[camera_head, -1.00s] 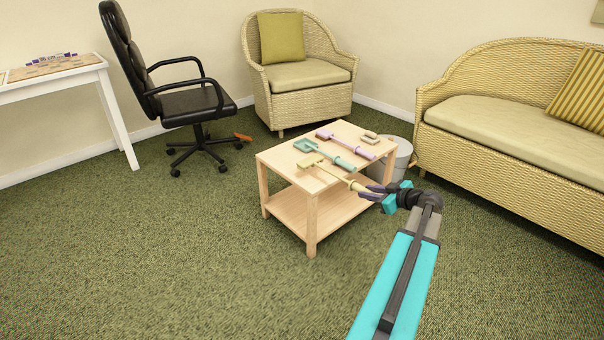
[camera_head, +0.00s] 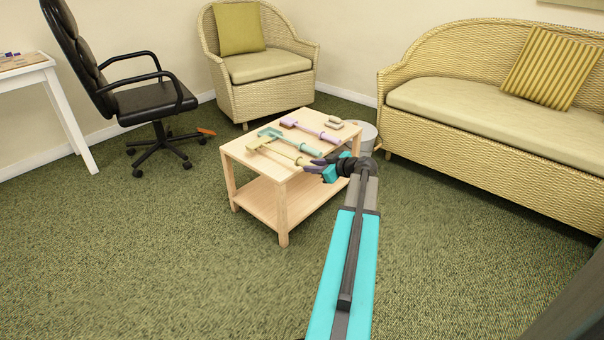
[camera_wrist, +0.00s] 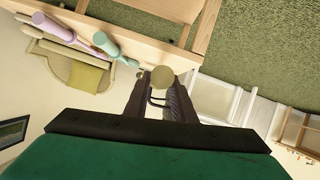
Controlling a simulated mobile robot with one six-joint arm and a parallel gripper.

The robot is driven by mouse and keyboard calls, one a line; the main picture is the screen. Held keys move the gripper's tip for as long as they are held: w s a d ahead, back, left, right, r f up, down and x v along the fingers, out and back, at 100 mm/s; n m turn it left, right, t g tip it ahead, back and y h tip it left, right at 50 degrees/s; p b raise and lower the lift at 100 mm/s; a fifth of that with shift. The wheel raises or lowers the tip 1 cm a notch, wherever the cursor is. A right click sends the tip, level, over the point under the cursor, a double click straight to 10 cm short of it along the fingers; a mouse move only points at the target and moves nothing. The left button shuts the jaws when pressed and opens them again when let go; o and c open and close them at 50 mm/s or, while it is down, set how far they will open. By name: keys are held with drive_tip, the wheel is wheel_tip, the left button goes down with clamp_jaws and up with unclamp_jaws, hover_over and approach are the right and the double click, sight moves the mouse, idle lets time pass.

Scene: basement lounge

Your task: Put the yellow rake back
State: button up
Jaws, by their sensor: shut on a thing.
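The yellow rake (camera_head: 284,153) is at the front of the small wooden table's top, head to the left, handle to the right. I cannot tell whether it touches the top or hovers just above. My gripper (camera_head: 313,166) is shut on its handle near the table's right front edge. In the wrist view the round handle end of the yellow rake (camera_wrist: 162,78) shows between my gripper's fingers (camera_wrist: 160,95). The teal shovel-like tool (camera_head: 292,142) lies just behind the rake. A purple-handled tool (camera_head: 312,131) lies farther back. Their handles also show in the wrist view.
The wooden table (camera_head: 233,149) has a lower shelf (camera_head: 262,203). A small grey-brown item (camera_head: 336,121) lies at its back corner. A grey bin (camera_head: 366,132) stands behind. A wicker armchair (camera_head: 262,92), sofa (camera_head: 480,140) and black office chair (camera_head: 150,100) stand around. The front carpet is clear.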

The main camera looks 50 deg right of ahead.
sight(305, 161)
drive_tip(key=w, duration=0.2)
drive_tip(key=w+b, duration=0.1)
drive_tip(key=w, duration=0.2)
drive_tip(key=shift+w+d+f, duration=0.2)
drive_tip(key=shift+w+d, duration=0.1)
drive_tip(key=shift+w, duration=0.05)
wheel_tip(305, 161, down, 4)
drive_tip(key=shift+r+b, duration=0.2)
drive_tip(key=shift+b, duration=0.9)
drive_tip(key=o, duration=1.1)
drive_tip(key=shift+c, duration=0.2)
drive_tip(key=shift+s, duration=0.1)
